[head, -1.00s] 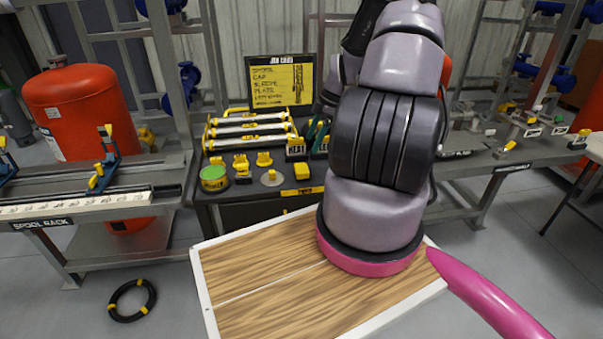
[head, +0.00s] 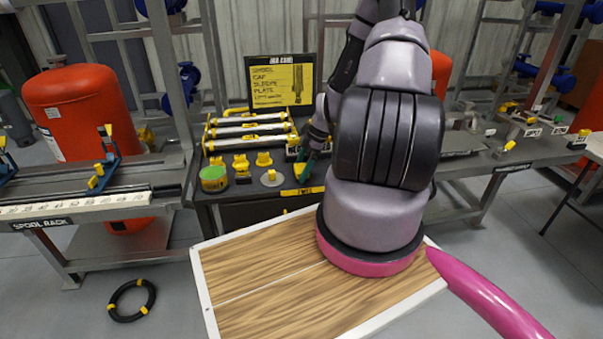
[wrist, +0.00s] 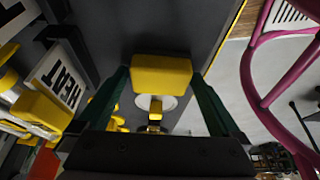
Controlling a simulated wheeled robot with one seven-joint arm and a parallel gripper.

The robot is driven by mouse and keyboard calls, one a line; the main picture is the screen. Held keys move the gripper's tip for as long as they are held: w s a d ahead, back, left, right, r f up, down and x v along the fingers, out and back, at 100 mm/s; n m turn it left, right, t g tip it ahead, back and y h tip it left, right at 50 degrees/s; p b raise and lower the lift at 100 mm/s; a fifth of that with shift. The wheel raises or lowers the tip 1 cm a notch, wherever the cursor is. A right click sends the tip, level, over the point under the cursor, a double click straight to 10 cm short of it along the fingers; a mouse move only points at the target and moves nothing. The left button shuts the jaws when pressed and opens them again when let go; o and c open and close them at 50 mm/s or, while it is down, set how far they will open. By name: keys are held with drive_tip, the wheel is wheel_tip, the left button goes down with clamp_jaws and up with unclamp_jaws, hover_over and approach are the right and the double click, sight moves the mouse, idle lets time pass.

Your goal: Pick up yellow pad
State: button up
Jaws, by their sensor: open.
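The yellow pad (wrist: 161,75) is a small block with rounded edges on the dark bench, filling the space between my fingertips in the wrist view. In the head view the pad (head: 303,170) shows at the bench's front right, partly covered by my fingers. My gripper (head: 307,163) is down at the pad, with its dark green fingers open. In the wrist view one finger stands on each side of the pad, with only a narrow gap at each. Whether either finger touches it I cannot tell.
A HEAT sign (wrist: 62,82) stands left in the wrist view. A pale disc with a yellow knob (head: 271,178) and a green-topped yellow tin (head: 213,178) are on the same bench (head: 238,193). A wood-topped white-edged board (head: 265,275) lies nearer, its left part clear.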

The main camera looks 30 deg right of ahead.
sight(301, 168)
drive_tip(key=c, duration=1.3)
wheel_tip(301, 168, up, 10)
drive_tip(key=shift+f, duration=0.1)
